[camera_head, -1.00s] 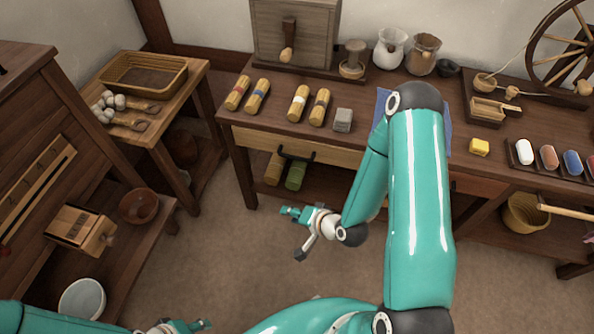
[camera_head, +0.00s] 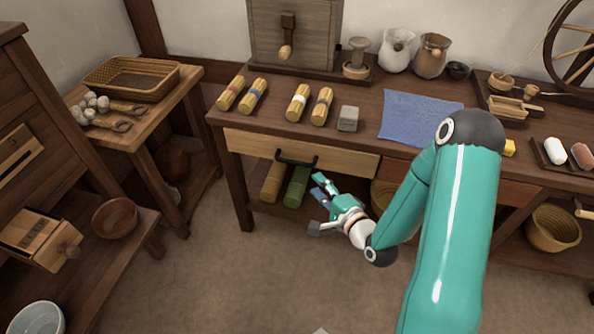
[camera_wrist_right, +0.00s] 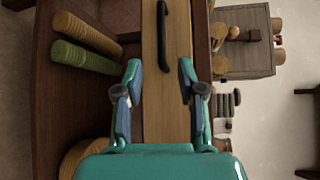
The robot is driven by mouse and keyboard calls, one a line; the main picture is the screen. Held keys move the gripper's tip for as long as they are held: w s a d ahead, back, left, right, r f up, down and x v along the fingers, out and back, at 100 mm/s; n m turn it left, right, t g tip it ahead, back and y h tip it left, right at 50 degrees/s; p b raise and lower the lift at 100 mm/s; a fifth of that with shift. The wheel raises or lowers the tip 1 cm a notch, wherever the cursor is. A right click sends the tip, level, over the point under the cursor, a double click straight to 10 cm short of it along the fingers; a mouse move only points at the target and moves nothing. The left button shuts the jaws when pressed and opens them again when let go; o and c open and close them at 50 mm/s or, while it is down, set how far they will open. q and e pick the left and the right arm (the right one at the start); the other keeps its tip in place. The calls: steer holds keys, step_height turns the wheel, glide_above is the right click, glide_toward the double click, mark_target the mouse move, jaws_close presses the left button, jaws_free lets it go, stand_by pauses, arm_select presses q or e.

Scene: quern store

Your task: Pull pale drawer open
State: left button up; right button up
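The pale drawer (camera_head: 345,161) is a light wood front under the tabletop, flush with the table frame. Its dark bar handle (camera_head: 296,159) sits on the front, left of the drawer's middle. My right gripper (camera_head: 318,184) is below and slightly right of the handle, apart from it. In the right wrist view the fingers (camera_wrist_right: 160,82) are spread and empty, with the drawer face (camera_wrist_right: 166,110) between them and the handle (camera_wrist_right: 162,35) ahead. My left gripper is out of the head view.
Rolled bundles, one tan (camera_head: 272,182) and one green (camera_head: 297,187), lie on the shelf below. The tabletop holds several wheat-coloured bundles, a grey block (camera_head: 348,118) and a blue cloth (camera_head: 420,117). A side table (camera_head: 150,133) stands left; floor before the drawer is clear.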

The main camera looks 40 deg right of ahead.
mark_target(295, 163)
arm_select(q)
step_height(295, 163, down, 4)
steer(key=b, duration=0.2)
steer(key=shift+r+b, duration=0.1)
steer(key=shift+b, duration=0.2)
arm_select(e)
steer(key=w, duration=0.4)
steer(key=w+f, duration=0.1)
steer(key=w, duration=0.7)
steer(key=shift+w+d+f, duration=0.15)
steer(key=shift+d+f, duration=0.2)
steer(key=shift+f, duration=0.05)
jaws_close()
